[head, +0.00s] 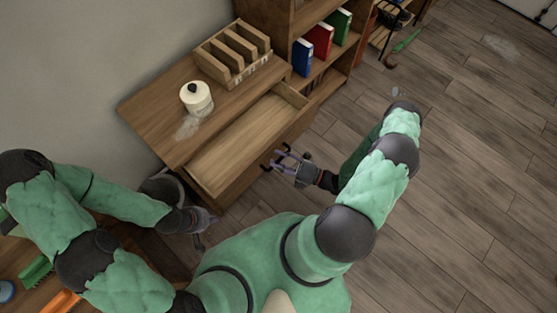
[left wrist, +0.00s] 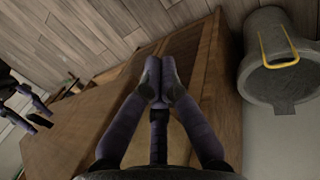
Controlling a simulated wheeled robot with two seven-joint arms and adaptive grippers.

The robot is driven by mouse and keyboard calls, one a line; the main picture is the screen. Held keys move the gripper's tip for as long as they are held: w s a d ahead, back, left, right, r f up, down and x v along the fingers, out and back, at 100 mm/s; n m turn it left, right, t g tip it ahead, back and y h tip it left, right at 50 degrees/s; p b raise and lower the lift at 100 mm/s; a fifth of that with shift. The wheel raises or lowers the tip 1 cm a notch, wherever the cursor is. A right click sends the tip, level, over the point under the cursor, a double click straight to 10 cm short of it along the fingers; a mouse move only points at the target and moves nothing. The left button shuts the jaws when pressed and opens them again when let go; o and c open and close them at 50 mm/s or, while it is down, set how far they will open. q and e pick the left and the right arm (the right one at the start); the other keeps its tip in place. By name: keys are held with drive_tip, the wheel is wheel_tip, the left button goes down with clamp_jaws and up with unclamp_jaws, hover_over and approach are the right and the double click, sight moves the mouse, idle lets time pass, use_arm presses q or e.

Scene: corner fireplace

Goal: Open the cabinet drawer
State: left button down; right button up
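The wooden cabinet (head: 150,104) stands against the wall. Its drawer (head: 232,145) is pulled out, and its empty, pale inside shows. My right gripper (head: 274,159) is at the outer side of the drawer front, with its two fingers spread and nothing seen between them. Whether it touches the front or a handle cannot be told. My left gripper (head: 212,218) is below the near end of the cabinet, apart from the drawer. In the left wrist view its fingertips (left wrist: 160,82) meet with nothing seen between them. My right gripper also shows at that view's left edge.
A white jar (head: 196,97) and a wooden organizer (head: 233,55) stand on the cabinet top. A shelf with books (head: 320,40) is behind. A grey bucket (left wrist: 277,65) is beside the cabinet. The plank floor to the right is mostly clear.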

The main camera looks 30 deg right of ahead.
drive_tip(key=shift+s, duration=0.1)
drive_tip(key=v, duration=1.2)
idle(0.5)
